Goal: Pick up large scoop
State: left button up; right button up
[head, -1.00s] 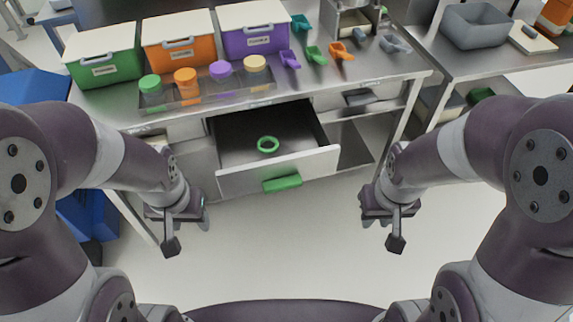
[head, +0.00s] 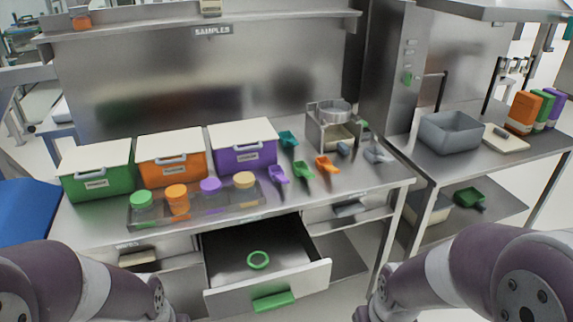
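A dark green scoop (head: 469,197), larger-looking, lies on the lower shelf of the right bench. I cannot tell for certain which is the large scoop. Both my arms come in at the bottom corners, well apart from all scoops. Both grippers are below the picture's edge.
Green (head: 97,185), orange (head: 172,171) and purple (head: 243,159) lidded bins stand behind a tray (head: 133,218) of jars. A drawer (head: 268,278) stands open with a green ring (head: 258,260) inside. A grey tub (head: 451,133) sits on the right bench.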

aim_at(290, 141)
jog(key=i+l, duration=0.5)
jog(key=l, duration=0.15)
jog(key=i+l, duration=0.45)
jog(key=l, duration=0.15)
jog(key=i+l, duration=0.5)
jog(key=l, duration=0.15)
jog(key=i+l, duration=0.5)
jog(key=l+u, duration=0.05)
jog(key=l, duration=0.05)
